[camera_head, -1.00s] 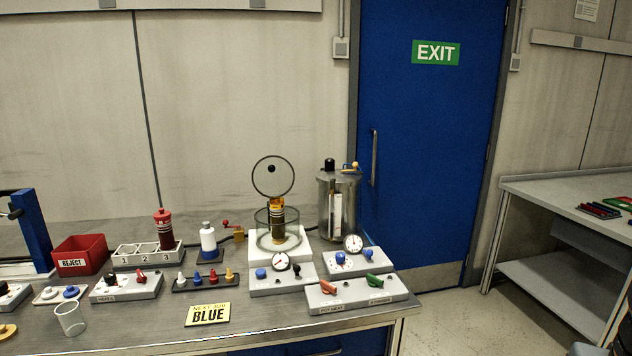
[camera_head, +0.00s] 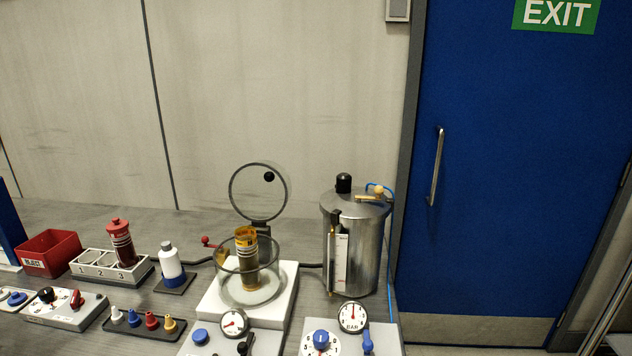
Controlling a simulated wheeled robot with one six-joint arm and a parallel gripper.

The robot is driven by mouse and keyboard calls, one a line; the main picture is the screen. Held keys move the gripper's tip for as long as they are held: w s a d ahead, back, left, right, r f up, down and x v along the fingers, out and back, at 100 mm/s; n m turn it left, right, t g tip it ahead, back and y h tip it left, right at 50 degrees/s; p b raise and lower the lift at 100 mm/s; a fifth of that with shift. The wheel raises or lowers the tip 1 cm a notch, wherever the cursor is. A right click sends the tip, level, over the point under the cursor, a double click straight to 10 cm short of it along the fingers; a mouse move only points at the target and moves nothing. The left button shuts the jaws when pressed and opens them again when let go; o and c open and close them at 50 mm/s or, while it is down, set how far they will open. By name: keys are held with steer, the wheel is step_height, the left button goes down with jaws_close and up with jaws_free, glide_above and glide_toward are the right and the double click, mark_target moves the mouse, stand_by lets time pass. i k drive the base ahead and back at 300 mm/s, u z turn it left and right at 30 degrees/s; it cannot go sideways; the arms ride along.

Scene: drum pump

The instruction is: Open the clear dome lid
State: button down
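The clear dome lid (camera_head: 240,205) is a round, see-through disc with a dark rim and a black knob. It stands upright, raised at the back of the glass chamber (camera_head: 228,287), so the chamber's top is uncovered. The chamber sits on a white block (camera_head: 283,300). An amber cylinder (camera_head: 247,262) with a yellow top stands inside it and rises above its rim. My gripper is not in view.
A metal tank (camera_head: 368,250) with a black cap stands close on the right. A small red-handled valve (camera_head: 210,243) and a white-and-blue bottle (camera_head: 171,262) are on the left. Gauge panels (camera_head: 205,345) lie in front. The blue door (camera_head: 500,200) is beyond the bench's right side.

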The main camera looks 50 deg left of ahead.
mark_target(269, 176)
steer(key=i, duration=2.65)
steer(key=u, duration=3.8)
steer(key=i, duration=0.5)
steer(key=z, duration=0.05)
